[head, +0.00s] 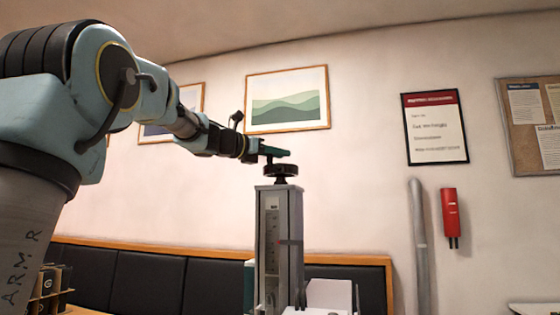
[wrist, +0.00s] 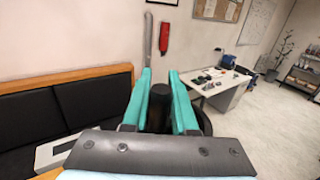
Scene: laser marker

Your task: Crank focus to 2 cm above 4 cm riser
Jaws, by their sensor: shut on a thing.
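The laser marker's grey column (head: 293,245) stands upright in the head view. A black crank wheel (head: 281,171) sits on top of it. A scale with a red pointer (head: 283,242) shows on the column's front; its marks are too small to read. My gripper (head: 277,153) is at the top of the wheel. In the wrist view its teal fingers (wrist: 160,76) are shut on the black crank knob (wrist: 155,106), which stands between them. Part of the dark wheel shows beside the right finger. The riser and the laser spot cannot be made out.
A white part (head: 330,297) stands beside the column's foot, cut off by the frame. A dark padded bench (head: 145,280) runs along the wall behind. A white desk (wrist: 222,92) with small items stands to the right in the wrist view. The space around the column's top is clear.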

